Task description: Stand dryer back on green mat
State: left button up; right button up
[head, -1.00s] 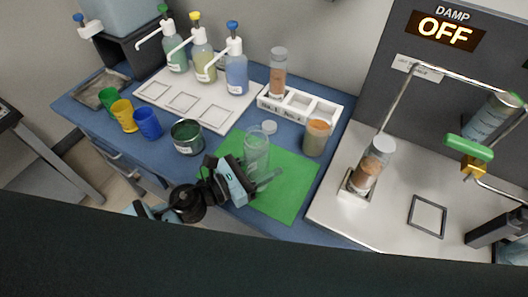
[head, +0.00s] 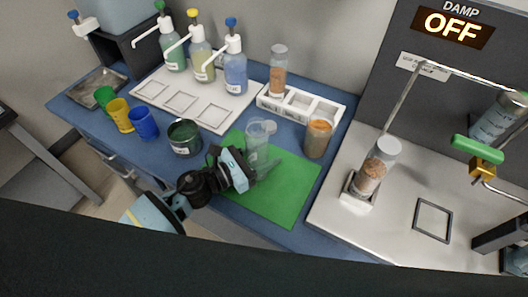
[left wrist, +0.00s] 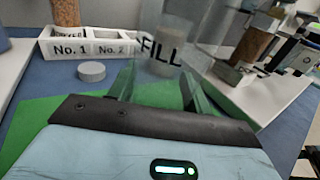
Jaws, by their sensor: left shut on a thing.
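The dryer is a clear, see-through vessel (head: 256,152) over the back part of the green mat (head: 285,192). My left gripper (head: 246,170) reaches in from the front left and is shut on it. In the left wrist view the vessel (left wrist: 165,50) with the word FILL stands between the fingers (left wrist: 157,88). It looks roughly upright. Its base is hard to make out, so I cannot tell whether it touches the mat.
A small white cap (left wrist: 92,70) lies behind the mat. A brown-filled jar (head: 318,135) stands at the mat's back right, a dark green pot (head: 185,138) to its left. A white numbered rack (head: 300,104) is behind. The mat's front right is bare.

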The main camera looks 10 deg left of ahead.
pick_arm(q)
jog(key=shift+r, duration=0.1)
pick_arm(e)
jog(key=shift+w+r, duration=0.15)
pick_arm(q)
jog(key=shift+f, duration=0.25)
jog(key=o, duration=1.2)
jog(key=shift+r, duration=0.1)
jog(key=shift+c, duration=0.2)
pick_arm(e)
jog(key=shift+a, duration=0.1)
